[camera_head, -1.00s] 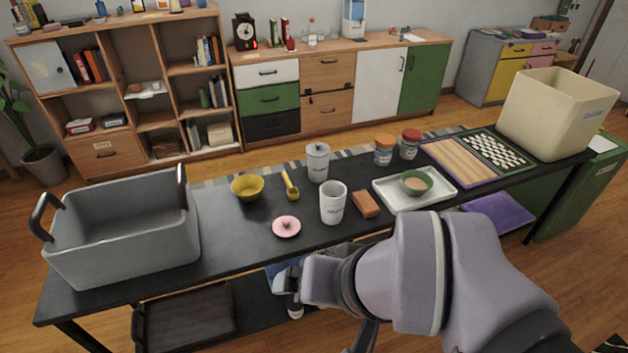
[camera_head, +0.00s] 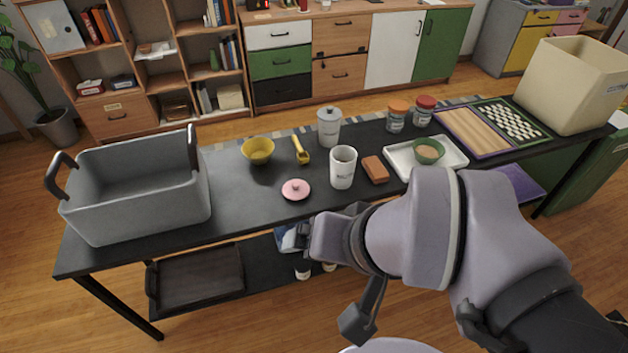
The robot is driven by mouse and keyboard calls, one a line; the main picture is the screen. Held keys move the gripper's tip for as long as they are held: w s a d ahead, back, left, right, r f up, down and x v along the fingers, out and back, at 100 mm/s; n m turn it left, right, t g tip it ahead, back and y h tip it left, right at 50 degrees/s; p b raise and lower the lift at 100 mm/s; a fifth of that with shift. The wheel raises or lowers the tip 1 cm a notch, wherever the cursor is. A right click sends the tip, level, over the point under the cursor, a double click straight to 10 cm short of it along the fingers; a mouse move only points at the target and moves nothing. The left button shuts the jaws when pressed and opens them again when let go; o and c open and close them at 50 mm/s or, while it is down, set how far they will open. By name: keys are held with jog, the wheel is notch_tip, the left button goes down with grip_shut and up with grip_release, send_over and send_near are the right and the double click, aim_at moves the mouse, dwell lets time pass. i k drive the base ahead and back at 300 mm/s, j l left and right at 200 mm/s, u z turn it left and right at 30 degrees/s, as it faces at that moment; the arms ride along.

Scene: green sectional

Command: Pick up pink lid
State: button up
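The pink lid (camera_head: 296,189) lies flat on the black table, knob up, near its front edge. A white cup (camera_head: 342,167) stands upright just right of it, apart from it. A grey lidded canister (camera_head: 329,127) stands behind the cup. My arm reaches in from the lower right, below and in front of the table's front edge. A dark end part of my arm, perhaps my gripper (camera_head: 357,322), shows low in the picture, well below the lid. Its fingers cannot be made out, and nothing of mine touches the lid.
A grey handled bin (camera_head: 135,190) fills the table's left end. A yellow bowl (camera_head: 258,151), a yellow scoop (camera_head: 300,151), and a brown block (camera_head: 375,169) lie around the lid. A white tray (camera_head: 398,172) holds a green bowl.

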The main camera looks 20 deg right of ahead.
aim_at(296, 190)
jog(key=i+j+z, duration=0.25)
jog(key=i, duration=0.3)
jog(key=i+j+z, duration=0.3)
jog(key=i+j, duration=0.15)
jog(key=j, duration=0.05)
